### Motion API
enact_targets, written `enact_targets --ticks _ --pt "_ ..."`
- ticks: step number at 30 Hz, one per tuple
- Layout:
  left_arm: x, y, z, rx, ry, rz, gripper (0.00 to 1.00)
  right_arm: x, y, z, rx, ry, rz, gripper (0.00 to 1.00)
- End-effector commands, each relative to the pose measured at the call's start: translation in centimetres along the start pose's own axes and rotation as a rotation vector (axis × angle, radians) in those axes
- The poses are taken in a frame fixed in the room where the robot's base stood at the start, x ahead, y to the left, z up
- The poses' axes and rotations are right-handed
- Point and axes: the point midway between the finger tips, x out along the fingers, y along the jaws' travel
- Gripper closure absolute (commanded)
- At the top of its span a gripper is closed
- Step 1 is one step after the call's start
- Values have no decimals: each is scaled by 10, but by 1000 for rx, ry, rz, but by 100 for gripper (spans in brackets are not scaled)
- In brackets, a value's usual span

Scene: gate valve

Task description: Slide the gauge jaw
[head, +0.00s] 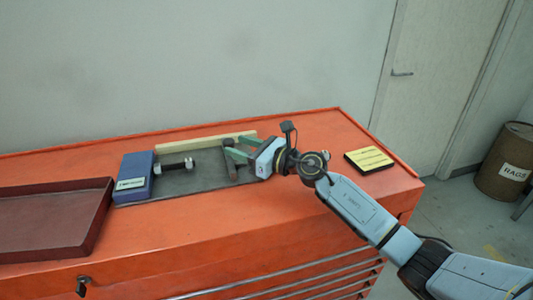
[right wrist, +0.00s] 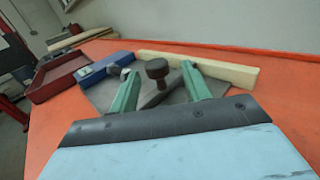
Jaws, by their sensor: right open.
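The gauge jaw, as far as I can tell, is the dark bar with a round knob (head: 230,172) on the dark grey plate (head: 195,183). In the right wrist view its knob (right wrist: 157,68) stands upright between my green fingers. My right gripper (head: 229,148) is open, with one finger on each side of the knob; contact is not clear. It fills the front of the right wrist view (right wrist: 160,75). A blue block (head: 137,172) with a label sits at the plate's left end, and a dark bolt-like piece with a pale band (head: 176,166) points from it toward the jaw. My left gripper is not in view.
A wooden strip (head: 190,145) lies along the plate's back edge. A dark red tray (head: 50,220) stands left on the orange cabinet top (head: 300,205). A yellow and black pad (head: 369,160) lies to the right. A wall rises behind.

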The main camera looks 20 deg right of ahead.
Motion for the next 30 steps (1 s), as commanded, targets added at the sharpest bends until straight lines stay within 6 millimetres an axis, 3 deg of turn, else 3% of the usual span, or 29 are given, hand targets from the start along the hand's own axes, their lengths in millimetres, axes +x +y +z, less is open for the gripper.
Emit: enact_targets --ticks 6,12,18,30 --pt "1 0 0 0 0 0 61 -53 0 -2 -3 5 0 52" --pt "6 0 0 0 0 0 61 -87 -1 -3 -1 4 -2 52" --pt "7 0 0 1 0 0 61 -100 -1 -1 -1 3 -2 52" --pt "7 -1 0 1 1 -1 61 -101 -1 0 0 1 -2 52"
